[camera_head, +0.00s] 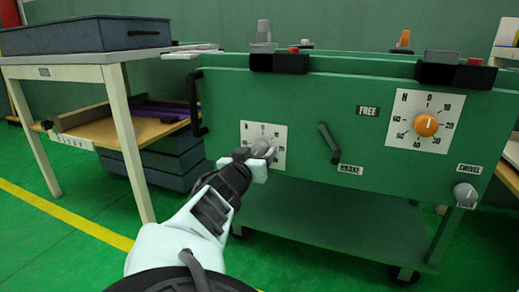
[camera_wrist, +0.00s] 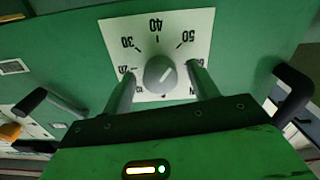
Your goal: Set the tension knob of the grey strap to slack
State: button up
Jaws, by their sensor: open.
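A grey knob (camera_head: 261,147) sits on a white numbered dial plate (camera_head: 278,131) on the front of a green cart. In the head view my gripper (camera_head: 257,160) covers the dial's lower left. No "slack" mark is readable, and I cannot make out a grey strap.
An orange knob (camera_head: 426,125) on a similar dial is at the right. A brake lever (camera_head: 328,143) hangs between the dials. A swivel knob (camera_head: 465,193) is at the lower right, and a black handle (camera_head: 194,103) at the cart's left end. A table (camera_head: 75,68) stands left.

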jog(key=c, duration=1)
jog(key=shift+r+p, duration=0.1)
jog(key=shift+p, duration=0.25)
